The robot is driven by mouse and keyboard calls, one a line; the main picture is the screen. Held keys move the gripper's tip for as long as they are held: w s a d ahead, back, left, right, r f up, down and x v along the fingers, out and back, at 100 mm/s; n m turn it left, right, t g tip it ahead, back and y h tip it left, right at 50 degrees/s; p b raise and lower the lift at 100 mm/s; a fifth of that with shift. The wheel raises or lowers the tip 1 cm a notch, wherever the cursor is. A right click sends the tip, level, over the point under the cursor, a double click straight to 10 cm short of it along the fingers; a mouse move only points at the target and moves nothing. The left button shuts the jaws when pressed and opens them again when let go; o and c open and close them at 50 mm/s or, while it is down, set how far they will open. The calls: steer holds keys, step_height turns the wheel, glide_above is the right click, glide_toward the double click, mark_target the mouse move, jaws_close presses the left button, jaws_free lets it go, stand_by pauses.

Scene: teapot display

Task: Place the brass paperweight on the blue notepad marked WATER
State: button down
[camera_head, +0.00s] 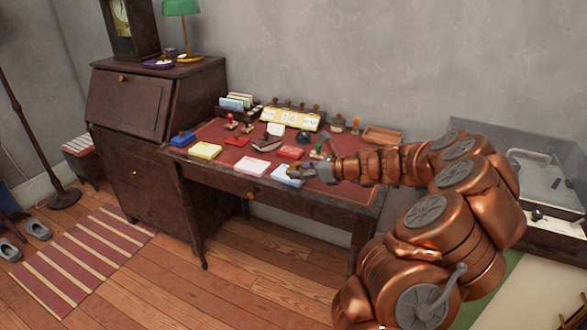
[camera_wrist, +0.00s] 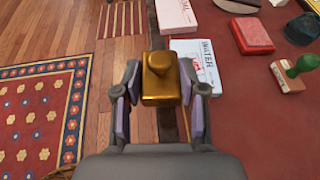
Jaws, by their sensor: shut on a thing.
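The brass paperweight (camera_wrist: 162,85), a golden block with a round knob, sits between the fingers of my gripper (camera_wrist: 160,100) in the wrist view. My gripper is shut on it. The light blue notepad marked WATER (camera_wrist: 209,68) lies just beyond and to the right of the paperweight in that view, partly hidden by a finger.
On the desk (camera_head: 228,168) are a pink notepad (camera_head: 252,166), a yellow notepad (camera_head: 205,150), a red pad (camera_head: 290,152) and a green-handled stamp (camera_wrist: 287,72). A yellow calendar block (camera_head: 290,118) stands at the back. The desk's front edge runs beneath my gripper.

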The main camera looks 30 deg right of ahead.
mark_target(293, 168)
steer(key=w, duration=0.2)
steer(key=w+d, duration=0.1)
steer(key=w, duration=0.2)
steer(key=w+d, duration=0.1)
steer(key=w, duration=0.1)
steer(key=shift+w+d+f, duration=0.15)
steer(key=shift+w+f, duration=0.1)
steer(key=shift+f, duration=1.8)
steer(key=shift+f, duration=0.1)
steer(key=c, duration=0.7)
jaws_free()
steer(key=shift+o, duration=0.2)
